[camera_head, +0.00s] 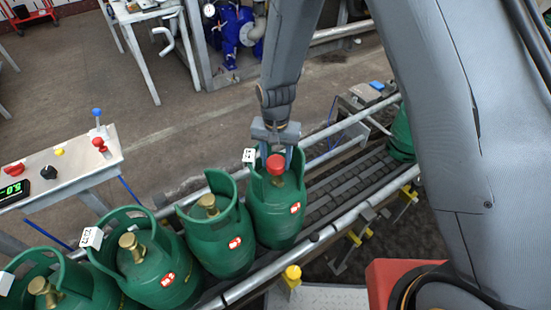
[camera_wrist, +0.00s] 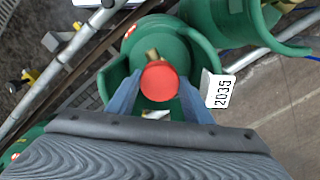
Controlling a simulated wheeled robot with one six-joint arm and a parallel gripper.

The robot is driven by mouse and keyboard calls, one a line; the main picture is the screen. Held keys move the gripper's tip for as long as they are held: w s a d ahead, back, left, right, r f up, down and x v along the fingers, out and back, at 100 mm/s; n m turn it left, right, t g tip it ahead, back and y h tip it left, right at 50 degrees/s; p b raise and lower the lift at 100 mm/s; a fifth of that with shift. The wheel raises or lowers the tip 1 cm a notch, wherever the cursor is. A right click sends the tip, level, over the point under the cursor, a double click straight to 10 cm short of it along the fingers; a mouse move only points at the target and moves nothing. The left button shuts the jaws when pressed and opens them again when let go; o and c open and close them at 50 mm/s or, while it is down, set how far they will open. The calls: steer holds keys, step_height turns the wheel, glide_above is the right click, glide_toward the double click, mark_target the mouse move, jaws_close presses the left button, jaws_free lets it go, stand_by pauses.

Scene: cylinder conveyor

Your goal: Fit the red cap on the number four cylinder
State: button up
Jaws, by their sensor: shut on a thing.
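My gripper (camera_head: 277,155) is shut on the red cap (camera_head: 275,165), which also shows between the two fingers in the wrist view (camera_wrist: 160,82). The cap is inside the collar at the top of the rightmost green cylinder in the row (camera_head: 275,215). In the wrist view, part of this cylinder's brass valve (camera_wrist: 152,55) shows just past the cap's edge, and the cap hides the rest. I cannot tell whether the cap touches the valve. The cylinder's red front label is too small to read surely. Its collar carries a white tag reading 2035 (camera_wrist: 218,90).
Several green cylinders with bare brass valves stand left of it on the conveyor, the nearest neighbour (camera_head: 215,240) close beside it. Conveyor rails (camera_head: 340,225) run along both sides. Another green cylinder (camera_head: 402,135) stands farther right. A control panel (camera_head: 60,165) is at left.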

mark_target(276, 162)
steer(key=shift+f, duration=0.5)
steer(key=o, duration=1.1)
steer(key=shift+r+b, duration=1.2)
steer(key=shift+r, duration=2.7)
steer(key=s+d+r, duration=0.3)
steer(key=d, duration=0.4)
steer(key=s+d+r+n+t, duration=0.1)
steer(key=s+d+r, duration=0.2)
steer(key=d, duration=0.5)
steer(key=s+d+r, duration=0.4)
steer(key=s+d, duration=0.1)
steer(key=d, duration=0.3)
steer(key=shift+s+d+n, duration=0.15)
steer(key=shift+s+n, duration=0.05)
steer(key=shift+n, duration=0.1)
